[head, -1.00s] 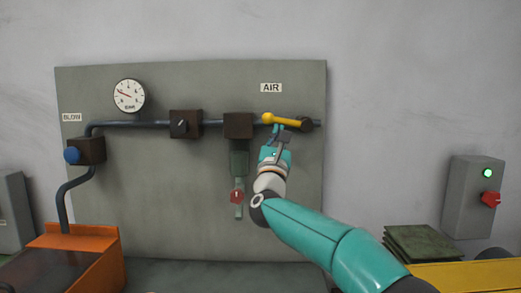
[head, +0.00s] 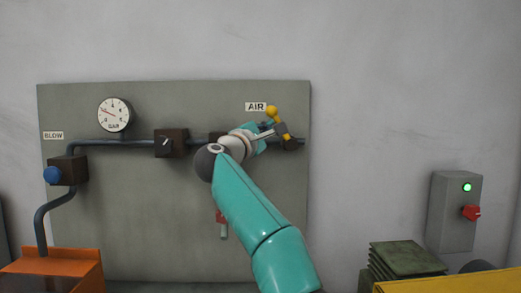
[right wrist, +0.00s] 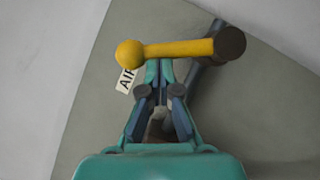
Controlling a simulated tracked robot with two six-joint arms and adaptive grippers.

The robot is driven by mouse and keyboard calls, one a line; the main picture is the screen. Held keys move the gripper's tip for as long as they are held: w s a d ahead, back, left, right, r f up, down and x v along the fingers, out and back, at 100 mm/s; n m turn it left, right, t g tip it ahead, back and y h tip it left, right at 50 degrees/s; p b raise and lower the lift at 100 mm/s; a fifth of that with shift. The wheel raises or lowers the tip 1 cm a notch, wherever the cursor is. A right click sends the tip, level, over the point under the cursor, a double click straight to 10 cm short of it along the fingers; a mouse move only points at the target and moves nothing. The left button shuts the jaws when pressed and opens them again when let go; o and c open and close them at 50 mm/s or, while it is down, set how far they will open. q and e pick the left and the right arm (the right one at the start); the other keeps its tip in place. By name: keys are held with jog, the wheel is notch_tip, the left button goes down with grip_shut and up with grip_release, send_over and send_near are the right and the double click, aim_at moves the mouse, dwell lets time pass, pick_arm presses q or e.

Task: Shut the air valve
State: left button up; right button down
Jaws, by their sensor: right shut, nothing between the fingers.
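The air valve's yellow lever (head: 286,135) sits by the AIR label (head: 256,106), at the right end of the pipe. It slants steeply up and left from its dark hub (head: 291,144) to a yellow ball end. In the right wrist view the lever (right wrist: 180,49) crosses above my fingers, with its ball at the left. My right gripper (head: 277,127) is shut and empty, its fingertips against or very near the lever's side. In the wrist view the fingertips (right wrist: 160,67) meet just under the lever. Contact is hard to tell. My left gripper is out of view.
The grey panel also carries a pressure gauge (head: 114,114), a dark block with a small knob (head: 171,143) and a blue knob (head: 52,175). My right arm partly hides the filter unit. A switch box (head: 453,212) with a green light and red knob is at right.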

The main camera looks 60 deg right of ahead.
jog(key=shift+s+d+r+m+g+y+p, duration=0.25)
jog(key=shift+s+r+m+g+y+p, duration=0.15)
jog(key=shift+m, duration=0.35)
jog(key=shift+s+d+r+m+g+y+p, duration=0.25)
jog(key=shift+m+p, duration=0.25)
jog(key=shift+m, duration=0.25)
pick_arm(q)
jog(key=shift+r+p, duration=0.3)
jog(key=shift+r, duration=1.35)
pick_arm(e)
jog(key=shift+s+d+r, duration=0.15)
jog(key=shift+s+r, duration=0.05)
jog(key=shift+r, duration=0.1)
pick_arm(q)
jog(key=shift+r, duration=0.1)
pick_arm(e)
jog(key=shift+s+d+r, duration=0.25)
jog(key=shift+s+d, duration=0.05)
jog(key=shift+s, duration=0.15)
